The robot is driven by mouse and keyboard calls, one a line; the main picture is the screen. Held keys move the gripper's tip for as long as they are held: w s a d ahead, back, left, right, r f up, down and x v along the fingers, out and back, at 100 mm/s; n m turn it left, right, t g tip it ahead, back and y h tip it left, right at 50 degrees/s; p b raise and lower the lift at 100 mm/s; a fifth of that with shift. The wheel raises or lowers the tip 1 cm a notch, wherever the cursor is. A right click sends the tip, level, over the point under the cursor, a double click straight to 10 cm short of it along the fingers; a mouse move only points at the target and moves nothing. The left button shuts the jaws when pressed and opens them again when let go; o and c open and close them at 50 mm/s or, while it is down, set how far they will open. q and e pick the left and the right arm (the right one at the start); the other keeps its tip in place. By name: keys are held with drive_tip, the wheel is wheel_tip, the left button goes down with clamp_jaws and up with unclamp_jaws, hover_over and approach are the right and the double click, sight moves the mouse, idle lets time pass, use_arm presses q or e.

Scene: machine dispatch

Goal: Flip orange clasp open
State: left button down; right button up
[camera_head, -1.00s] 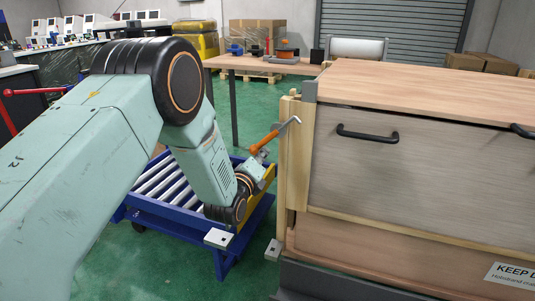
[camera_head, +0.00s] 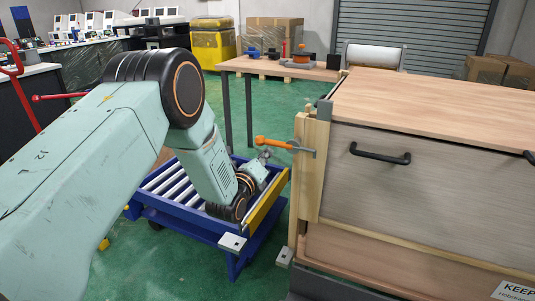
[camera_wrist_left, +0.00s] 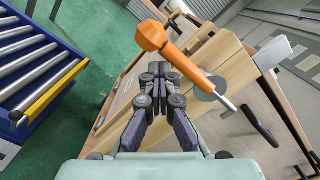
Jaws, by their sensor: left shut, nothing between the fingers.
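The orange clasp (camera_head: 274,143) is at the near left corner of the wooden crate (camera_head: 420,195). Its orange handle points left, nearly level, and its grey metal rod reaches right to the crate's corner post. In the left wrist view the clasp (camera_wrist_left: 190,68) runs diagonally, with a thick knob at its upper left end. My left gripper (camera_head: 264,154) is just below the handle in the head view. In the left wrist view the left gripper (camera_wrist_left: 160,70) has its fingers together and empty, below the knob end. Whether it touches the handle is unclear. My right gripper is out of view.
A blue roller cart (camera_head: 178,212) stands left of the crate, under my left arm. A wooden table (camera_head: 275,69) with small items stands behind. The crate has black handles on its front (camera_head: 380,154). Green floor is open between cart and table.

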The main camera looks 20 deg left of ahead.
use_arm(q)
drive_tip(key=shift+w+a+r, duration=0.1)
drive_tip(key=shift+r, duration=0.25)
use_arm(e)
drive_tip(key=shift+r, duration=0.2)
use_arm(q)
drive_tip(key=shift+f, duration=0.1)
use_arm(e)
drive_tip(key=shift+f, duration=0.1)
use_arm(q)
drive_tip(key=s+f, duration=0.4)
drive_tip(key=s, duration=0.7)
drive_tip(key=shift+a+f, duration=0.15)
drive_tip(key=shift+f, duration=0.2)
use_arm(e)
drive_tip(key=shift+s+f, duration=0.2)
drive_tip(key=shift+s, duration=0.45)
